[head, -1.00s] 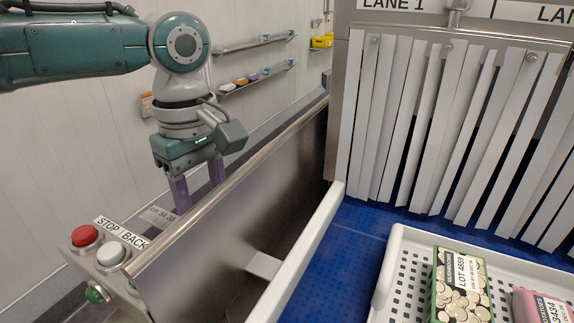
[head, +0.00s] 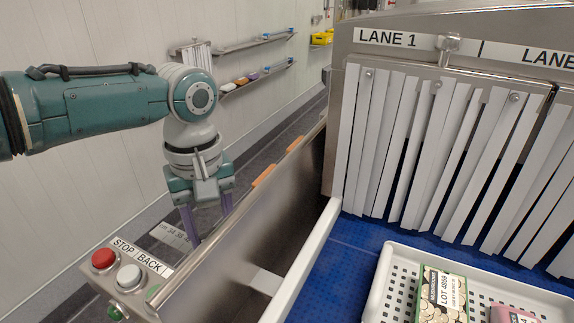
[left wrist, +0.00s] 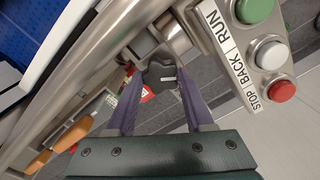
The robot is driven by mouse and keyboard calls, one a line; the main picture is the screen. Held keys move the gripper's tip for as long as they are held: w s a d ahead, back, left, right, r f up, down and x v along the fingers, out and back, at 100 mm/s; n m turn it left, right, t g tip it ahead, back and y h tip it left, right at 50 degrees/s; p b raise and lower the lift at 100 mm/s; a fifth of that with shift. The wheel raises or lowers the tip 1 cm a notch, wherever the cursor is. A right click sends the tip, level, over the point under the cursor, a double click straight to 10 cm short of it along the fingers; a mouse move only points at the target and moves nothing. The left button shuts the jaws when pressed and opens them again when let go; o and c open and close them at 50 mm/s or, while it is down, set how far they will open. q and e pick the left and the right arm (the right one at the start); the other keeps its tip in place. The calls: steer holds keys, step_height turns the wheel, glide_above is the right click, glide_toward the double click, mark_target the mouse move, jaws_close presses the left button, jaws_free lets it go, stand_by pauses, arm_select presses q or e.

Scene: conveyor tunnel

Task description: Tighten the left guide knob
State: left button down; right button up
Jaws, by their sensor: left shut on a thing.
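The left guide knob (left wrist: 163,76) is a dark knob on the outer side of the conveyor's metal side wall. In the left wrist view it sits between the purple fingertips of my left gripper (left wrist: 160,68), which is shut on it. In the head view my left gripper (head: 206,222) points down behind the top edge of the side wall, and that wall hides its fingertips and the knob. The pale guide rail (head: 303,262) runs along the left of the blue belt. My right gripper is in neither view.
A button box with red STOP (head: 103,260), white BACK (head: 129,277) and green RUN (left wrist: 254,10) buttons is close beside my left gripper. Two orange parts (left wrist: 72,134) lie along the wall's outer side. A white tray (head: 378,290) with packages stands on the belt before the strip curtain (head: 430,150).

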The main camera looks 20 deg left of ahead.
arm_select(q)
steer(key=m, duration=0.3)
steer(key=shift+d+r+m+p, duration=0.1)
steer(key=shift+m+p, duration=0.2)
steer(key=shift+m, duration=0.1)
steer(key=m, duration=0.3)
steer(key=shift+m, duration=0.3)
steer(key=m, duration=0.3)
steer(key=shift+m+p, duration=0.3)
steer(key=shift+m, duration=0.1)
steer(key=m, duration=0.3)
steer(key=shift+m, duration=0.3)
steer(key=m, duration=0.3)
steer(key=shift+m, duration=0.3)
steer(key=m, duration=0.3)
steer(key=shift+m, duration=0.3)
steer(key=m, duration=0.3)
steer(key=shift+m+b, duration=0.3)
steer(key=shift+b, duration=0.1)
steer(key=shift+m, duration=1.8)
